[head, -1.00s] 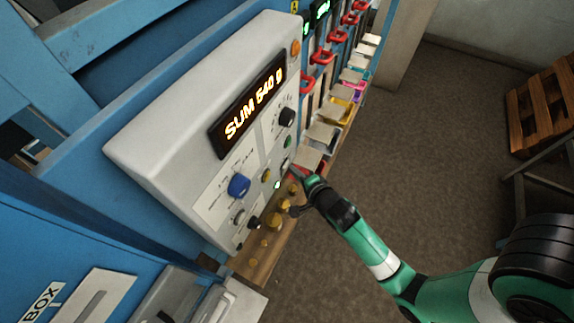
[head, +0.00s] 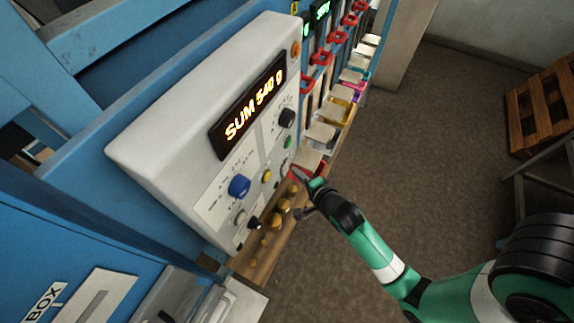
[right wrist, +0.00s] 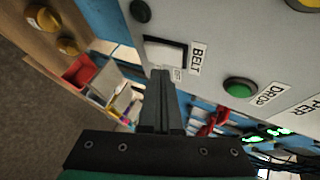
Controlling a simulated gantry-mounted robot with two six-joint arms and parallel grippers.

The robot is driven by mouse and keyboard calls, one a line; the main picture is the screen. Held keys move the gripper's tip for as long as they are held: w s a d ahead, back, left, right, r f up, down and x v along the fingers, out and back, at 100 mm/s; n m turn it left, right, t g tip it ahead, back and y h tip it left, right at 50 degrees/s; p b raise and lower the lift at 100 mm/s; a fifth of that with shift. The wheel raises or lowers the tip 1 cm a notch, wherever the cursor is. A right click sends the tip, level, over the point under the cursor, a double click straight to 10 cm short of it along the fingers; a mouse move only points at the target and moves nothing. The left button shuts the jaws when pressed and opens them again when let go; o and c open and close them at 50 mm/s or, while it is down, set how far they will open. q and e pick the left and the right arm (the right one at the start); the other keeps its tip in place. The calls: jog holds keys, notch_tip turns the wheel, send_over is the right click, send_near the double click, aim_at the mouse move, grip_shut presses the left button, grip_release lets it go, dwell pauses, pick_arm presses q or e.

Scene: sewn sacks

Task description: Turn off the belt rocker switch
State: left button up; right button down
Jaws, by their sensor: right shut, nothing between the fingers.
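The belt rocker switch (right wrist: 165,52) is a pale rocker in a dark frame beside the BELT label (right wrist: 197,59) in the right wrist view. It is small and partly hidden in the head view (head: 285,167). My right gripper (right wrist: 160,74) is shut and empty, with its fingertips at the rocker's lower edge. I cannot tell whether they touch it. In the head view the right gripper (head: 297,173) is at the panel's lower right edge. A dark round lamp (right wrist: 140,11) beside the rocker looks unlit. My left gripper is out of view.
The grey control box (head: 165,130) shows "SUM 540 g" on its display (head: 254,104). A green DROP button (right wrist: 240,88) is near the rocker. A blue knob (head: 239,186) and yellow button (head: 267,175) are left of the gripper. Red clips and trays line the far side.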

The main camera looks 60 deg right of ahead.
jog(key=shift+s+d+f+p, duration=0.1)
jog(key=shift+s+p, duration=0.1)
jog(key=shift+s, duration=0.65)
jog(key=shift+s+a+f+p, duration=0.1)
jog(key=shift+s+p, duration=0.1)
jog(key=shift+s, duration=0.6)
jog(key=shift+s+d+f+p, duration=0.1)
jog(key=shift+s+p, duration=0.1)
jog(key=shift+s, duration=0.65)
